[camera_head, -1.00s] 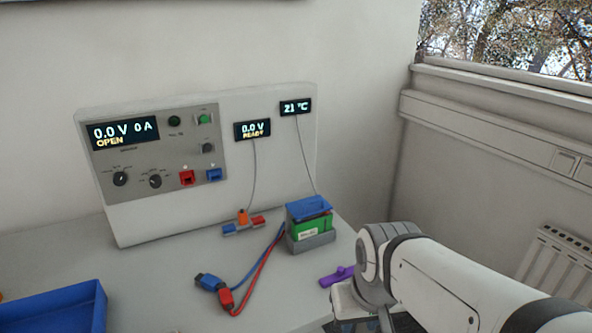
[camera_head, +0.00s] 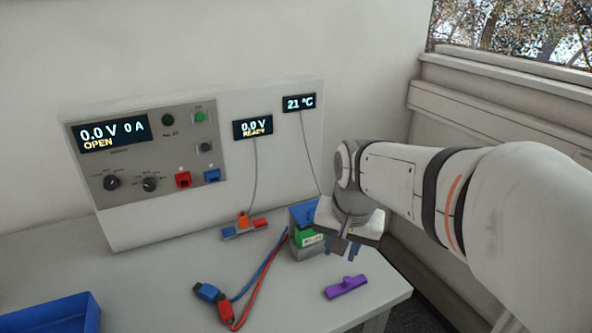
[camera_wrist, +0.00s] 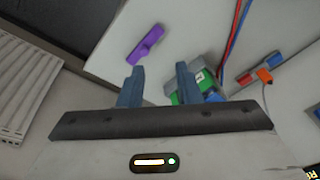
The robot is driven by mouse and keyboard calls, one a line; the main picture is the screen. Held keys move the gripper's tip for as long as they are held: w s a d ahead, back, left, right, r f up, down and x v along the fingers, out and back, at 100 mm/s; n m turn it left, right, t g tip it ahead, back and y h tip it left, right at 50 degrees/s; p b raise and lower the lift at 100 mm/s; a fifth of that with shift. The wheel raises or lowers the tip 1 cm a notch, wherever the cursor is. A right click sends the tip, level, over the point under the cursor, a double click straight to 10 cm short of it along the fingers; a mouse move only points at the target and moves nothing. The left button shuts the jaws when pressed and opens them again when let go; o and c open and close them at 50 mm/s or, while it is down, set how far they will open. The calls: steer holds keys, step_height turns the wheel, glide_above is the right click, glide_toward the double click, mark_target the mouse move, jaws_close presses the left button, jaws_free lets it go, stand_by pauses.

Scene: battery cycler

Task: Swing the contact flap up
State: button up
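The battery holder is a grey cradle (camera_head: 308,252) with a green battery (camera_head: 304,237) in it. The green battery (camera_wrist: 196,84) shows beside and behind the right finger there, and the flap is partly hidden.
A purple object (camera_head: 346,287) lies on the table in front of the holder. Red and blue leads (camera_head: 226,300) lie left of it. An orange, red and blue connector block (camera_head: 243,226) sits behind. The cycler panel (camera_head: 150,170) stands at the back, a blue tray (camera_head: 50,318) at the front left.

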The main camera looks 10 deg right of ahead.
steer(key=w+r+m+p, duration=0.1)
steer(key=w+r+m, duration=0.3)
steer(key=w, duration=0.5)
steer(key=w+r+m+p, duration=0.1)
steer(key=w+m, duration=0.4)
steer(key=w, duration=0.3)
steer(key=shift+m, duration=0.3)
steer(key=x, duration=0.7)
steer(key=shift+w+d+f+p, duration=0.1)
steer(key=shift+f+p, duration=0.2)
jaws_close()
